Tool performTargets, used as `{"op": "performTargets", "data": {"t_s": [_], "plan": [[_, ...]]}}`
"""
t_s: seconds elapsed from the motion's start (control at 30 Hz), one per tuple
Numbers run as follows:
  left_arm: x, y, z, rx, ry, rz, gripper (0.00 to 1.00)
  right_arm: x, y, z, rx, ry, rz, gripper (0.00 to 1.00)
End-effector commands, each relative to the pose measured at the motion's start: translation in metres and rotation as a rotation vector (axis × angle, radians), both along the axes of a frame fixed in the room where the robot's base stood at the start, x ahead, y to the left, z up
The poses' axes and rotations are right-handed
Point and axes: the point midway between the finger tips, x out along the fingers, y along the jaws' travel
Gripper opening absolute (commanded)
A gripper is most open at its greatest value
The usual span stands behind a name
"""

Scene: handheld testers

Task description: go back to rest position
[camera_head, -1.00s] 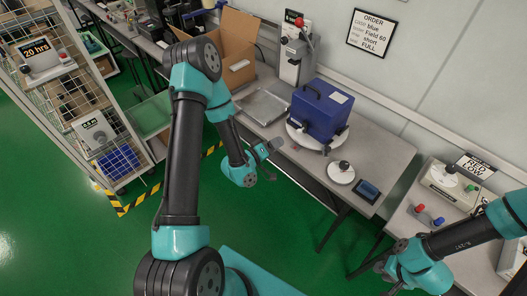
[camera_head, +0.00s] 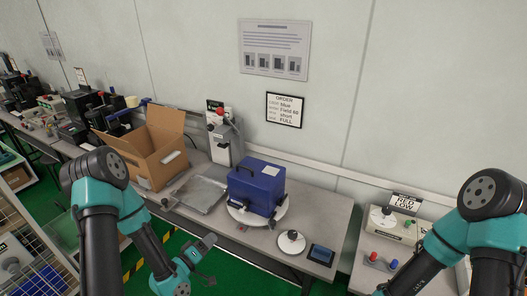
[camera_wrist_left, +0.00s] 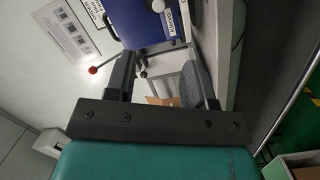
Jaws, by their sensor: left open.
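My left gripper (camera_head: 204,246) hangs in front of the workbench, to the left of and below the blue case, apart from it. In the left wrist view its two fingers (camera_wrist_left: 165,82) stand apart with nothing between them. The blue case (camera_head: 256,186) with a handle and white label sits on a round white turntable (camera_head: 238,217) on the bench; it also shows at the top of the left wrist view (camera_wrist_left: 143,20). My right arm comes in from the right, its forearm reaching to the bottom edge; its fingers are not visible.
The grey workbench (camera_head: 325,225) carries an open cardboard box (camera_head: 150,165), a metal tray (camera_head: 198,194), a lever machine (camera_head: 221,146), a white disc with a black knob (camera_head: 291,243) and a small screen (camera_head: 321,254). A tester (camera_head: 394,222) stands at the right. Green floor lies in front.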

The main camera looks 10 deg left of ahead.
Motion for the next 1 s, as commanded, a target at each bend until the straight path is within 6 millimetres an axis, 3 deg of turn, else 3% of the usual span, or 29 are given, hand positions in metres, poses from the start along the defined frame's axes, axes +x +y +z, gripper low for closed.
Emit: {"op": "performTargets", "data": {"t_s": [0.17, 0.47, 0.7, 1.0], "plan": [[0.0, -0.01, -0.018, 0.086, 0.081, -0.021, 0.49, 0.0, 0.0, 0.0, 0.0, 0.0, 0.0, 0.3], [-0.023, -0.038, -0.084, 0.409, 0.433, -0.15, 0.49, 0.0, 0.0, 0.0, 0.0, 0.0, 0.0, 0.3], [-0.071, -0.059, -0.121, 0.607, 0.744, -0.324, 0.49, 0.0, 0.0, 0.0, 0.0, 0.0, 0.0, 0.3], [-0.132, -0.081, -0.132, 0.698, 1.026, -0.534, 0.49, 0.0, 0.0, 0.0, 0.0, 0.0, 0.0, 0.3]]}}
